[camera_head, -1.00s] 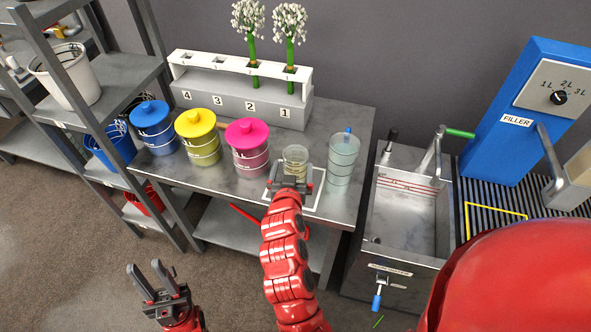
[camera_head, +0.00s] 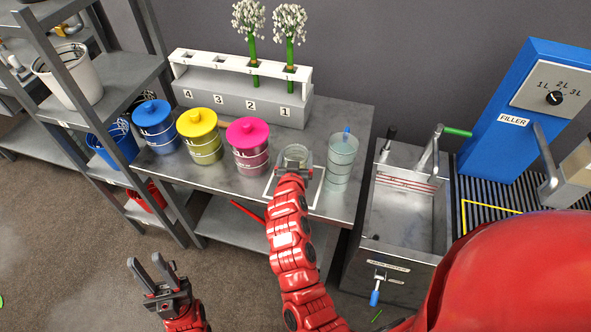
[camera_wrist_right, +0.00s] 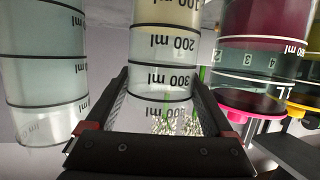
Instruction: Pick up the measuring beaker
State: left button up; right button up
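The clear measuring beaker (camera_head: 296,154) stands on the grey table inside a white square outline, between the pink-lidded canister and a tall translucent container. In the right wrist view the beaker (camera_wrist_right: 164,60) shows dark rings and millilitre marks, upside down in the picture. My right gripper (camera_wrist_right: 162,85) has one finger on each side of it. I cannot tell whether the fingers touch the glass. My left gripper (camera_head: 150,267) is open and empty, low over the floor.
The translucent container (camera_head: 341,160) is close at the right; the pink-lidded canister (camera_head: 248,150) is close at the left. Yellow (camera_head: 200,138) and blue (camera_head: 156,128) canisters stand farther left. A flower rack (camera_head: 240,95) stands behind. A metal sink (camera_head: 405,215) is right of the table.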

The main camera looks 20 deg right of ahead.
grip_shut()
